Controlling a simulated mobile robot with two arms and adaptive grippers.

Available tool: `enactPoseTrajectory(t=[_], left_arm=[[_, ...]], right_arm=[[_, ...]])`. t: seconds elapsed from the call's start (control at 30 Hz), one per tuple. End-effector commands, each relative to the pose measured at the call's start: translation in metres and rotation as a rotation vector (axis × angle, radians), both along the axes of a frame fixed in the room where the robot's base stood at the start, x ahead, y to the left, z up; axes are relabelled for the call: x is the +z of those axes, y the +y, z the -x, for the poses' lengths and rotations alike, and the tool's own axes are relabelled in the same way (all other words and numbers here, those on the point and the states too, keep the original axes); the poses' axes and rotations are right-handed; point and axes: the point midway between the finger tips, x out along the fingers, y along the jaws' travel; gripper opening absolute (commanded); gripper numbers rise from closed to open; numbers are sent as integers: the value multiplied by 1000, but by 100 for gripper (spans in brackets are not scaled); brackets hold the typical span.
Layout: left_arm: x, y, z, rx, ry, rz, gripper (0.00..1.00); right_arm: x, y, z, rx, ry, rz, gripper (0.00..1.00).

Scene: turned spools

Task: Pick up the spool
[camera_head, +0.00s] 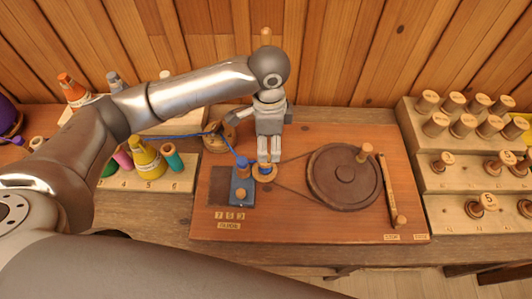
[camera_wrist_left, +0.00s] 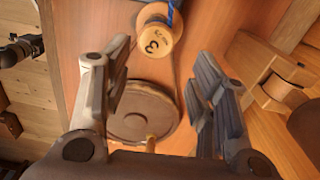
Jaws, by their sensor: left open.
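The spool is a small pale wooden one marked "3" on its end (camera_wrist_left: 158,40), with a blue thread on it in the left wrist view. In the head view the spool (camera_head: 264,175) sits on the reddish wooden board, partly hidden by my gripper. My left gripper (camera_head: 269,156) points down right above it. In the left wrist view my left gripper (camera_wrist_left: 163,72) is open, with the spool in line with the gap between its fingers, toward the top. I cannot tell whether the fingertips reach down around it. My right gripper is not in view.
The board (camera_head: 310,228) carries a dark round wheel (camera_head: 344,178) with a knob, a blue block (camera_head: 241,191) beside the spool, and a wooden lever (camera_head: 391,190). A rack of several spools (camera_head: 462,170) stands at right. Coloured thread cones (camera_head: 147,158) stand at left.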

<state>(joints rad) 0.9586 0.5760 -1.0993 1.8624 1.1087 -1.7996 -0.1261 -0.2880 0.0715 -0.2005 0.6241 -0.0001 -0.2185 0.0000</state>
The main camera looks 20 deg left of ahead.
Motion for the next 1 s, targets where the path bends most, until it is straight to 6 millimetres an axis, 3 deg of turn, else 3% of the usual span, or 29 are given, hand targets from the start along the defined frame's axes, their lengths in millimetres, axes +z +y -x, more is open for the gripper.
enactPoseTrajectory(t=[0.2,0.4,0.7,1.0], left_arm=[[-34,1,1,1,4,-2,53],[-48,2,1,0,2,-2,53],[-89,7,1,0,2,-2,53],[-96,7,1,-2,-1,-1,53]], right_arm=[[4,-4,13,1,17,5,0],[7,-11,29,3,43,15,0],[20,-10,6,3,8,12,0],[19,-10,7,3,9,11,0]])
